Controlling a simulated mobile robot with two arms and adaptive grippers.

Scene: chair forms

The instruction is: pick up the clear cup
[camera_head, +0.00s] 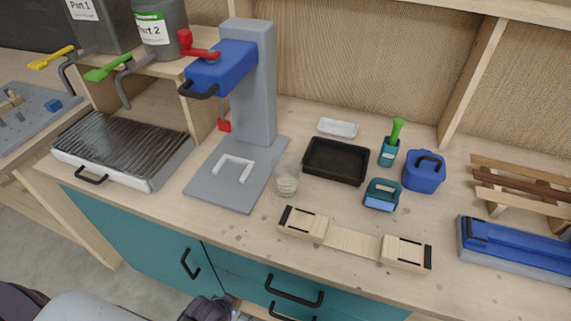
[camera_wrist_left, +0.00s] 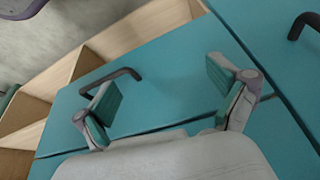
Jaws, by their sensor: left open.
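The clear cup (camera_head: 286,180) stands on the wooden worktop, just right of the grey press base and left of the black tray. It looks see-through, with something pale inside. In the left wrist view my left gripper (camera_wrist_left: 168,98) is open and empty, its green-padded fingers wide apart in front of the teal cabinet front. In the head view a dark part of my left gripper (camera_head: 208,308) shows at the bottom edge, below the worktop and well away from the cup. The cup is not in the left wrist view. My right gripper is in neither view.
A blue and grey press (camera_head: 250,95) stands left of the cup. A black tray (camera_head: 336,161) sits right of it, and a wooden clamp-like form (camera_head: 352,241) lies in front. Teal drawers with a dark handle (camera_head: 294,291) are below the worktop edge.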

